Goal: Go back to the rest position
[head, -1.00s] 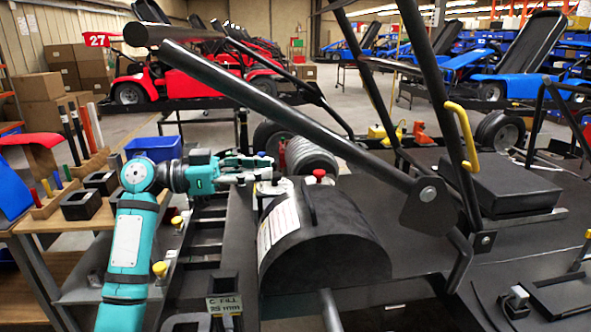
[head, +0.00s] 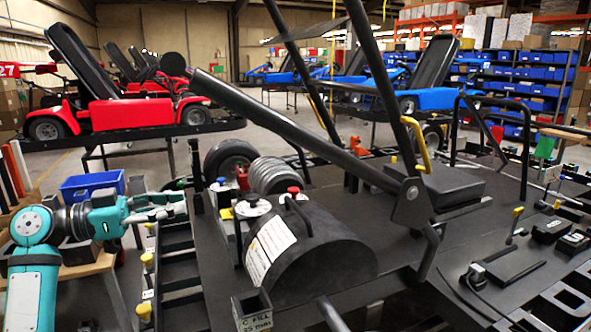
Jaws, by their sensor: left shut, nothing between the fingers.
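My left gripper (head: 172,204) shows at the left of the head view, at the end of my teal and grey arm. Its fingers point right and are shut with nothing between them. It hovers over the left edge of the kart stand, above the black ladder-like rack (head: 177,262). It is apart from the silver canister with the black lid knob (head: 252,206) to its right. My right gripper is not in view.
A blue bin (head: 92,186) is behind my arm. Red karts (head: 130,112) and blue karts (head: 440,98) stand farther back.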

